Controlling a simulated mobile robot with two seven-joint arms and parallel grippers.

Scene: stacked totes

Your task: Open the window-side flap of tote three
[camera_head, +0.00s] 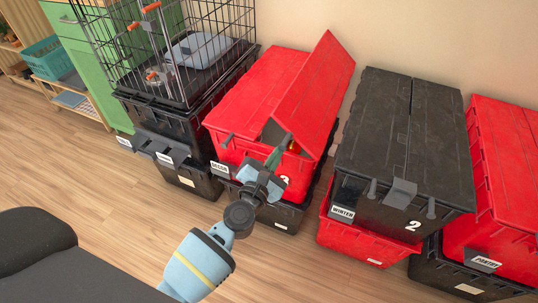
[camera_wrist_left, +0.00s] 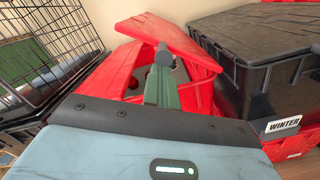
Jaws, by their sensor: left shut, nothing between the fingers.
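Tote three (camera_head: 222,152) is red, with a "3" and a "DECOR" label on its front, and sits on a black tote. Its left flap (camera_head: 262,88) lies flat. Its right flap (camera_head: 318,90) is raised at a slant, leaving a dark gap at the front. The raised flap also shows in the left wrist view (camera_wrist_left: 185,38). My left gripper (camera_head: 283,147) is shut and empty at the front of this gap, under the raised flap; I cannot tell whether it touches the flap. Its green fingers show in the left wrist view (camera_wrist_left: 162,75).
More red and black totes (camera_head: 500,190) are further right. A wire cage (camera_head: 180,50) on black totes stands at left. The wooden floor (camera_head: 130,215) in front is clear.

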